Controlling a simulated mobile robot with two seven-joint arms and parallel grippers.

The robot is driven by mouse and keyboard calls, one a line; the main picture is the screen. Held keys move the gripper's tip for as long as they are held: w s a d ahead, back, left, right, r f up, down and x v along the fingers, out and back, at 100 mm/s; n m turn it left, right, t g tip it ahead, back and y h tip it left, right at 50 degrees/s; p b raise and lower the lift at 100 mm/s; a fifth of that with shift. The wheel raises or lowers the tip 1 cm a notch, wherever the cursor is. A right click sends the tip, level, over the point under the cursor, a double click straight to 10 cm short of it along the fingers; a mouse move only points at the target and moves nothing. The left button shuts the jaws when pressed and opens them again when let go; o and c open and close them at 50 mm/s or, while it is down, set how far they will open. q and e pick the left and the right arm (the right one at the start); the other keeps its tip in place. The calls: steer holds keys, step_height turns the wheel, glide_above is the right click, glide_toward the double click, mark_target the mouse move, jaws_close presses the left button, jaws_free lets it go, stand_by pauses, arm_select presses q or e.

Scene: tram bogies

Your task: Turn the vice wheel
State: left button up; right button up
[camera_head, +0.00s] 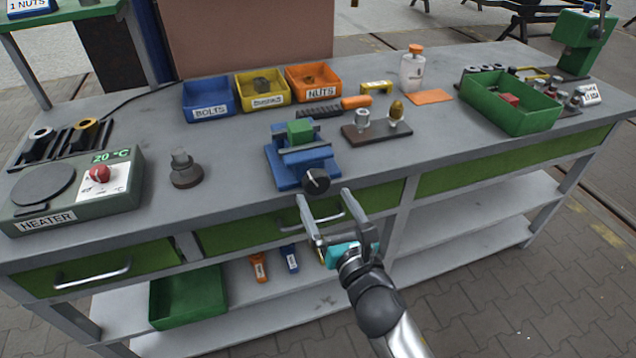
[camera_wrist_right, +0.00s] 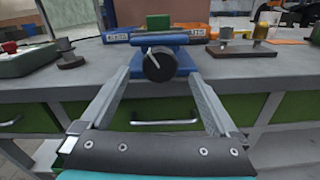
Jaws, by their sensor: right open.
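The blue vice (camera_head: 302,160) stands on the workbench near its front edge, with a green block (camera_head: 300,131) between its jaws. Its black wheel (camera_head: 316,180) faces the front of the bench and carries a light mark. In the right wrist view the wheel (camera_wrist_right: 159,65) lies straight ahead, beyond and between the fingertips. My right gripper (camera_head: 322,199) is open and empty, just in front of the wheel and apart from it as far as I can tell. My left gripper is not in view.
A dark round stand (camera_head: 186,170) and a heater (camera_head: 75,190) are left of the vice. Blue (camera_head: 210,97), yellow (camera_head: 263,90) and orange (camera_head: 314,82) bins stand behind. A brown block with fittings (camera_head: 377,130) is to the right. A drawer handle (camera_head: 325,218) is below the wheel.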

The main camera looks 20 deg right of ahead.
mark_target(318, 186)
steer(key=shift+w, duration=2.65)
steer(key=shift+c, duration=0.3)
steer(key=c, duration=1.3)
steer(key=shift+a, duration=0.1)
steer(key=shift+m, duration=0.3)
